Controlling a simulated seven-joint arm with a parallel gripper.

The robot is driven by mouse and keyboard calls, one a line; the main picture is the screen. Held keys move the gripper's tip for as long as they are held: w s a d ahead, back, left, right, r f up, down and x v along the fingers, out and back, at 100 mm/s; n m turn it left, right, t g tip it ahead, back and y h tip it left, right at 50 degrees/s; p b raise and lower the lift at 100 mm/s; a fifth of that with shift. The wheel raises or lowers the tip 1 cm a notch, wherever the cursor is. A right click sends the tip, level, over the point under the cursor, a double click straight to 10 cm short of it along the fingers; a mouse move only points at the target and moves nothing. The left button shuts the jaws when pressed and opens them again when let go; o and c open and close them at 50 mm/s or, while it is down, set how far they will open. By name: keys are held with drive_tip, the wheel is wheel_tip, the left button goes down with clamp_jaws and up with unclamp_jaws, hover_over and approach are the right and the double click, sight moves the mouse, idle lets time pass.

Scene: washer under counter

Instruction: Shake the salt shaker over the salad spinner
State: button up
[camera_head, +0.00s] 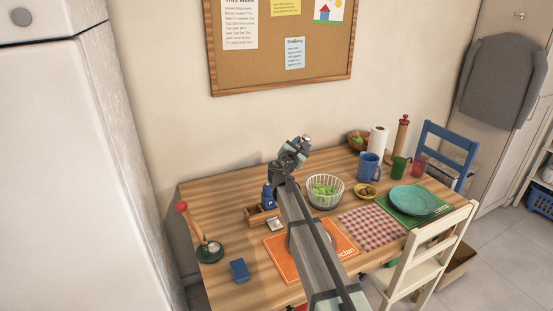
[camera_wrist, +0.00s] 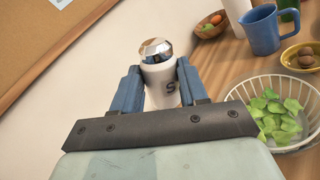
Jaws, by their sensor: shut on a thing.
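The salad spinner (camera_head: 325,194) is a clear bowl with a white slatted basket holding green leaves. It stands on the table to the right of my arm, and in the wrist view (camera_wrist: 238,92) it is at the lower right, below and beside the shaker.
A blue mug (camera_head: 368,165), a yellow bowl (camera_head: 367,191), a paper roll (camera_head: 377,140) and a basket of produce (camera_head: 357,140) stand right of the spinner. A teal plate (camera_head: 412,200) lies farther right. A wooden caddy (camera_head: 255,215) is left of my arm. A corkboard (camera_head: 282,75) hangs behind.

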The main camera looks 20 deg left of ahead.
drive_tip(key=w+d+f+m+h, duration=0.1)
drive_tip(key=w+d+f+m, duration=0.15)
drive_tip(key=d, duration=0.45)
wheel_tip(320, 180, down, 8)
drive_tip(key=m, duration=1.5)
drive_tip(key=shift+s+a+r+h, duration=0.2)
drive_tip(key=shift+s+a+h, duration=0.1)
drive_tip(key=shift+r, duration=0.2)
drive_tip(key=shift+r, duration=0.35)
drive_tip(key=shift+f, duration=0.1)
